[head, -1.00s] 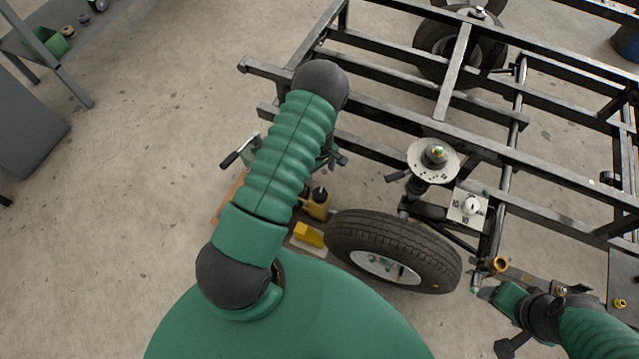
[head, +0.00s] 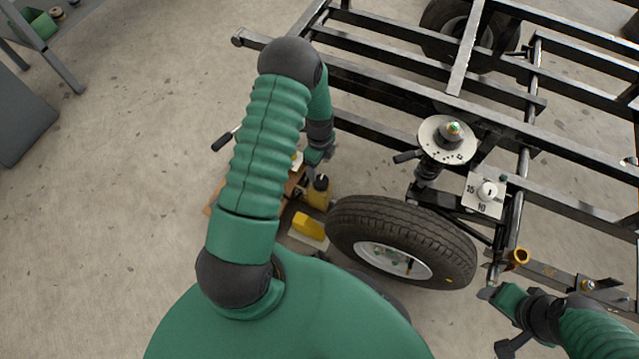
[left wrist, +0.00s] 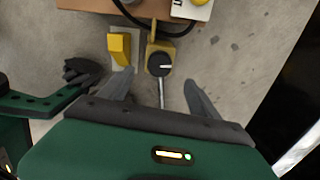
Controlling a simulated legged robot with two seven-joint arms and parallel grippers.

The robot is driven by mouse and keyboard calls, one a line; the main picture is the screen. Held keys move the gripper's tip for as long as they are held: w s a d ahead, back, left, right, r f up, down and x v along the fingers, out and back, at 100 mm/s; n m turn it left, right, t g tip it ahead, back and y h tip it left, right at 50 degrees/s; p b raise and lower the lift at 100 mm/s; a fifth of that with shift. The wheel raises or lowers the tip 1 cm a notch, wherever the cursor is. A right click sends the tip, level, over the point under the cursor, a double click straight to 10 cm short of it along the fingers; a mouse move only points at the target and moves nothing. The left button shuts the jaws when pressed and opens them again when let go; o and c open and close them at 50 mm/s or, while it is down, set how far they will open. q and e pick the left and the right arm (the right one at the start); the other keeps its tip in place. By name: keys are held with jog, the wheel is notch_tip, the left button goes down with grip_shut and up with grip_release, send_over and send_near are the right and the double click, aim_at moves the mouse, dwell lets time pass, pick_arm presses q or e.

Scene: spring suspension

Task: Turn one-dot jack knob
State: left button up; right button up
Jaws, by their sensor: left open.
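A yellow jack with a dark round knob (head: 320,183) stands on the floor left of the wheel. In the left wrist view the knob (left wrist: 159,64) is black with a white line on top. Its dots cannot be made out. My left gripper (head: 316,156) is just above and behind the knob in the head view. In the left wrist view its grey fingers (left wrist: 159,78) are apart, with the knob beyond and between the tips, apparently untouched. My right gripper (head: 488,293) is at the lower right near the wheel; its opening is unclear.
A yellow block (head: 308,226) lies beside the jack. The tyre (head: 405,222) and black frame (head: 400,84) stand to the right. A round plate (head: 433,145) tops the spring, near a white dial plate (head: 484,205).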

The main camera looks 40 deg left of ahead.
pick_arm(q)
notch_tip(320, 180, down, 12)
jog(key=b, duration=0.5)
jog(key=shift+r, duration=0.25)
jog(key=shift+c, duration=0.4)
jog(key=shift+r, duration=0.1)
jog(key=c, duration=1.3)
